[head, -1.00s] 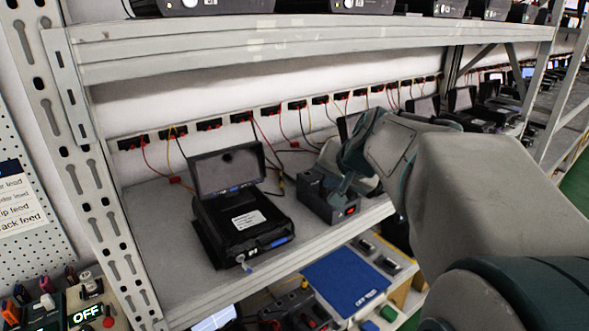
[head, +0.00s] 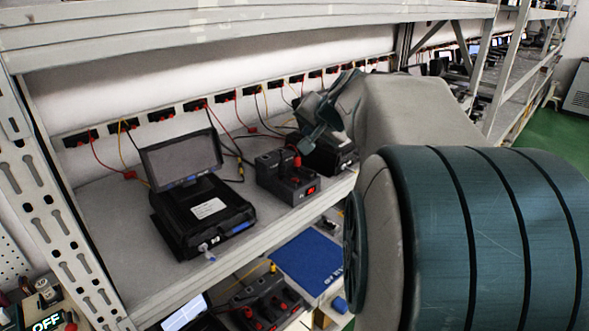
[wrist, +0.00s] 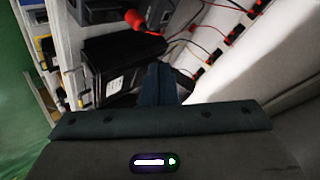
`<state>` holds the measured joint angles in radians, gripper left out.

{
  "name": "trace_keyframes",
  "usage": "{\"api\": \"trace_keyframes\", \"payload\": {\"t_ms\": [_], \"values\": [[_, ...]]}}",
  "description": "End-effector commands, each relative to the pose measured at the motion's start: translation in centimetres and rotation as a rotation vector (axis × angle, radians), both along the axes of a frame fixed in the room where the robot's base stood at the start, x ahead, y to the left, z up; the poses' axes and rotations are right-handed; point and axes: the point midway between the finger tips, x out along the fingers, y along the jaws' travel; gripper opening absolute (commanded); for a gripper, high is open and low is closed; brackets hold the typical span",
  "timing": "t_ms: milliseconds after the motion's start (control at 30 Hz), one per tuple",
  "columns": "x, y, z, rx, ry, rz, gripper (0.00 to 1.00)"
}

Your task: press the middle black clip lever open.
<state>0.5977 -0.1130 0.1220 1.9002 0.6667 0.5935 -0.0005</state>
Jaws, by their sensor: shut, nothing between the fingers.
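A black block with a red switch (head: 287,180) sits on the shelf, with short dark upright parts and a red piece on top. Black clips (head: 161,115) line the rail at the back, with red and yellow wires. I cannot tell which part is the middle clip lever. My gripper (head: 316,138) is shut and empty, just right of the block and in front of a black device (head: 335,158) that it partly hides. In the wrist view my gripper's fingers (wrist: 160,84) are together beside a black device (wrist: 112,72); a red-tipped part (wrist: 143,22) lies beyond them.
A black unit with a raised screen (head: 205,208) stands left on the grey shelf (head: 110,225). A shelf beam (head: 200,45) runs above, and a perforated upright (head: 60,210) stands at left. Below are a blue mat (head: 305,262) and other devices.

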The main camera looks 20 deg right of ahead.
Motion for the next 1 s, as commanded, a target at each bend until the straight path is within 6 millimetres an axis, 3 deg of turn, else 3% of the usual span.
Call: {"api": "trace_keyframes", "payload": {"t_ms": [433,1000], "values": [[0.7,0.3,-6.6,0.000,0.001,0.002,0.00],[0.8,0.3,-7.2,0.000,0.001,0.001,0.00]]}}
